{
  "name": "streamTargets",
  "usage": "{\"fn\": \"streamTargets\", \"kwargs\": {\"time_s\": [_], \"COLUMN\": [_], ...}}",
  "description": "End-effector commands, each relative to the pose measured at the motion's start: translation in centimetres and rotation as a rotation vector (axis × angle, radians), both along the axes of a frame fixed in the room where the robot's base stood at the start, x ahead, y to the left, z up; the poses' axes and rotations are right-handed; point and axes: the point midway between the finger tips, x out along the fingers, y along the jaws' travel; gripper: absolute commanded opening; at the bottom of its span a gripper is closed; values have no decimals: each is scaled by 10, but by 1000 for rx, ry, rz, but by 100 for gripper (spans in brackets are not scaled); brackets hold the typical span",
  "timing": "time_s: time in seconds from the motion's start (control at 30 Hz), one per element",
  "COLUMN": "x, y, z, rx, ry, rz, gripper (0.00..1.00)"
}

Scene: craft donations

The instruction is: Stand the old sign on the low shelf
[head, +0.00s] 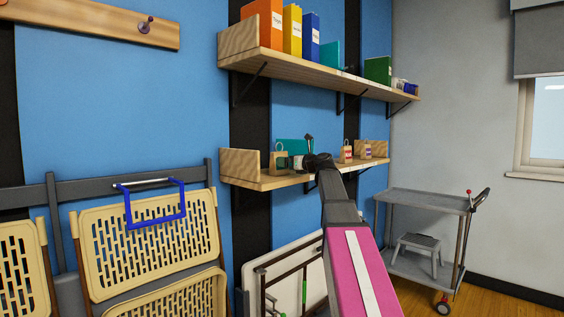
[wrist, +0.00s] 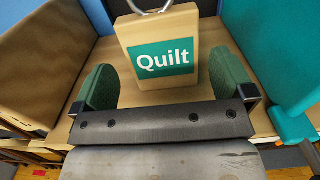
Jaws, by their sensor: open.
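A light wooden block-shaped sign with a green "Quilt" label (wrist: 188,28) and a metal ring on top stands upright on the low shelf (wrist: 262,122). In the head view a small tan piece with a handle (head: 278,149) stands at the left of the low shelf (head: 262,184), beside my gripper (head: 290,162). In the wrist view my gripper (wrist: 165,78) is open, with one green finger on each side of the Quilt sign. I cannot tell whether the fingers touch it. Nothing in view is plainly marked as an old sign.
A wooden end panel (head: 240,163) closes the shelf's left end. A teal item (wrist: 252,45) stands close at right in the wrist view. Two small labelled pieces (head: 346,154) (head: 367,150) stand further right. The upper shelf (head: 325,76) overhangs. A grey cart (head: 425,203) stands at right.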

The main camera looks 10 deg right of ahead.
Motion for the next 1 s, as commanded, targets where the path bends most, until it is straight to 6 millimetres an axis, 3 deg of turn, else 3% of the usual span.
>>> {"fn": "streamTargets", "kwargs": {"time_s": [0.1,0.33,1.0], "x": [-22,-43,-47], "y": [-14,-30,-34], "z": [-1,-1,0], "rx": [0,-1,-1], "ry": [0,1,1], "rz": [-1,0,1], "gripper": [100,100,100]}}
